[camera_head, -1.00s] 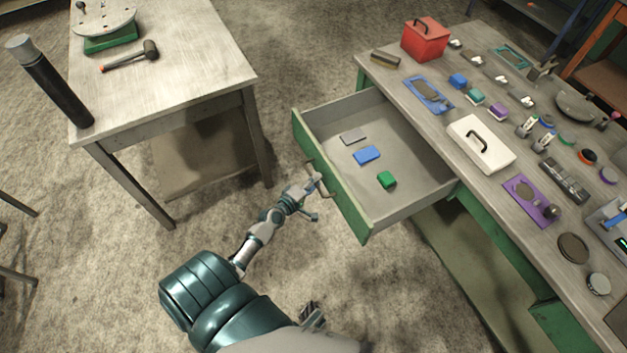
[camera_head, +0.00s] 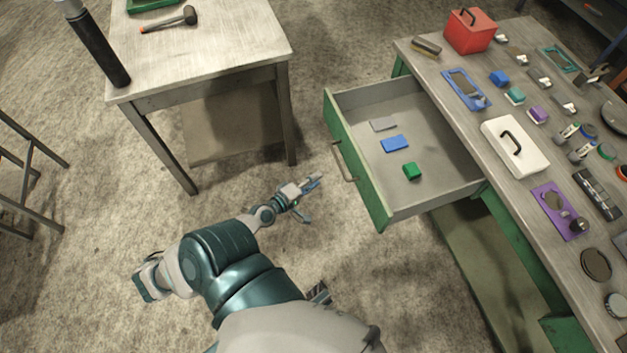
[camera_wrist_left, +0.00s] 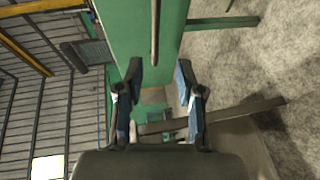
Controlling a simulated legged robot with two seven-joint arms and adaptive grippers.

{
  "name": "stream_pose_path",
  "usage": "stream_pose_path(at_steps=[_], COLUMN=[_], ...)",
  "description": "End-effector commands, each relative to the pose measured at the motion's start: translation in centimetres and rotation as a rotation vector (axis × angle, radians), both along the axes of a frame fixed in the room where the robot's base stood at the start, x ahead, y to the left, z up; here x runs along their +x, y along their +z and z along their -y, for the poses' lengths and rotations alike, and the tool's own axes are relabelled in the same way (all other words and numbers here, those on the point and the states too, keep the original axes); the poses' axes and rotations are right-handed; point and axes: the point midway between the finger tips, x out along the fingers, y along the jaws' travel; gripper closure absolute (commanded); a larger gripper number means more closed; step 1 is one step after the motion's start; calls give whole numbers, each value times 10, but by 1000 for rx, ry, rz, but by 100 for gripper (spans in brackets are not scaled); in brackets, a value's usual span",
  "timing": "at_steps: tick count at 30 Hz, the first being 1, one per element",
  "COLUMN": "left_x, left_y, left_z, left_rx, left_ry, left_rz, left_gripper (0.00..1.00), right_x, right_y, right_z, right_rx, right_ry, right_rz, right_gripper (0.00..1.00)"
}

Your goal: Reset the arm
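My left gripper (camera_head: 308,195) is in the middle of the head view, over the floor and to the left of the open drawer (camera_head: 460,189). It is apart from the drawer's handle (camera_head: 343,162). In the left wrist view, the two fingers of my left gripper (camera_wrist_left: 162,90) are spread with nothing between them. The green drawer front (camera_wrist_left: 133,30) and its handle (camera_wrist_left: 155,30) show ahead of the fingers. The drawer holds a grey block (camera_head: 383,124), a blue block (camera_head: 395,144) and a green block (camera_head: 412,171). My right gripper is not identifiable in these views.
The workbench (camera_head: 500,190) on the right carries a red box (camera_head: 470,32), a white box (camera_head: 516,146) and several small parts. A table (camera_head: 225,50) with a hammer (camera_head: 170,19) stands at the upper left. Bare floor (camera_head: 90,250) lies at the left.

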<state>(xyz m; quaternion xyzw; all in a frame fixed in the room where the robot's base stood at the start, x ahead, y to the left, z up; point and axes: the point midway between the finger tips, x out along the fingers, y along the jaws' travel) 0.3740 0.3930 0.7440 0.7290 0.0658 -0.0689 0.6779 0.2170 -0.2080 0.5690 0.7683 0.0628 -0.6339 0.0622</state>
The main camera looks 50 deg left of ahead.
Motion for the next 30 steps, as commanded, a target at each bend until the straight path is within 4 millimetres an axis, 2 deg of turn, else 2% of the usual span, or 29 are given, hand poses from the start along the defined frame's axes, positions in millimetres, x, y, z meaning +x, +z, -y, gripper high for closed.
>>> stream_pose_path(at_steps=[17,20,23,26,27,29,30], left_x=[-1,-3,-11,-31,-44,-65,-82], left_y=[0,-10,-44,-101,-126,-163,-187], left_z=[0,7,28,64,80,104,118], left_rx=[1,41,168,370,459,591,678], left_ry=[-1,-26,-116,-280,-364,-500,-597], left_rz=[-1,-28,-118,-268,-337,-441,-509], left_gripper=[63,63,63,63,63,63,63], right_x=[0,1,-2,-5,-8,-12,-14], right_y=[0,2,-16,-33,-42,-54,-62], right_z=[0,-1,0,0,0,1,1], right_rx=[0,1,-1,-1,-2,-3,-2], right_ry=[-1,0,2,4,5,6,7], right_rz=[1,6,-8,-13,-17,-21,-23], right_gripper=[37,37,37,37,37,37,37])
